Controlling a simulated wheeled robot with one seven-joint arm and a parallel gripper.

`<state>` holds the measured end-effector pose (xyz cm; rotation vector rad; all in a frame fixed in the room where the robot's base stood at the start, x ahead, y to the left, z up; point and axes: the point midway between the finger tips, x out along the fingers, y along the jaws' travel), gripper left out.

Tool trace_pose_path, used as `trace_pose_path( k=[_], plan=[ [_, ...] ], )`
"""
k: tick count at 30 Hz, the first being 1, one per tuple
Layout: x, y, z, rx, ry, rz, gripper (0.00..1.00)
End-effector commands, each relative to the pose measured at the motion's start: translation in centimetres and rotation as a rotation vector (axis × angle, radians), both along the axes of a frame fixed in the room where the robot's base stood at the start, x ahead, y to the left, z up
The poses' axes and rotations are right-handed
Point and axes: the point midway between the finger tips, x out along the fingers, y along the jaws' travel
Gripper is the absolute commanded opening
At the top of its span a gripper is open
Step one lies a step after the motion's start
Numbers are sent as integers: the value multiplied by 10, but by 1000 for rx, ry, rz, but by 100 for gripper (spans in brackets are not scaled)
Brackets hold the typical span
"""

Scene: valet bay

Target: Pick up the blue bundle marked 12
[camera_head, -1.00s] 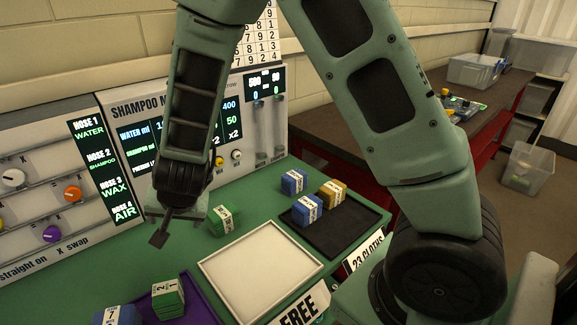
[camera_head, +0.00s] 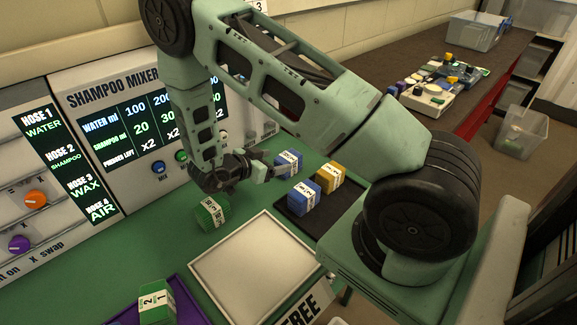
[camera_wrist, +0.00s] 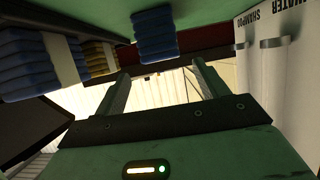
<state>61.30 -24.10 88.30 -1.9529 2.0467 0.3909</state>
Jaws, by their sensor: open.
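Two blue bundles with white paper bands show in the head view. One (camera_head: 289,163) stands on the green counter just behind the black tray, and the other (camera_head: 302,199) sits on the tray. Their band numbers are too small to read surely, so I cannot tell which is 12. My gripper (camera_head: 271,171) is open and empty, low over the counter, close to the left of the rear blue bundle. In the wrist view, my open gripper (camera_wrist: 160,72) points toward a blue bundle (camera_wrist: 155,34), which lies beyond the fingertips and above their gap.
A yellow bundle (camera_head: 330,176) sits beside the blue one on the black tray (camera_head: 295,208). A green bundle (camera_head: 212,213) stands left of my gripper. An empty pale tray (camera_head: 255,265) lies in front. Another green bundle (camera_head: 157,300) is on a purple tray. The mixer panel (camera_head: 130,120) stands behind.

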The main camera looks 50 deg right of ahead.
Motion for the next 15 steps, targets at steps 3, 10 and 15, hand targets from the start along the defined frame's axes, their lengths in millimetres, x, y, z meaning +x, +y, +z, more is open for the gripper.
trace_pose_path(
  k=[3, 10, 15],
  plan=[
    [-1, -1, -8, -4, 1, -4, 73],
    [-2, -20, -13, -5, 3, -6, 73],
    [-1, -39, -16, -4, 3, -6, 73]
  ],
)
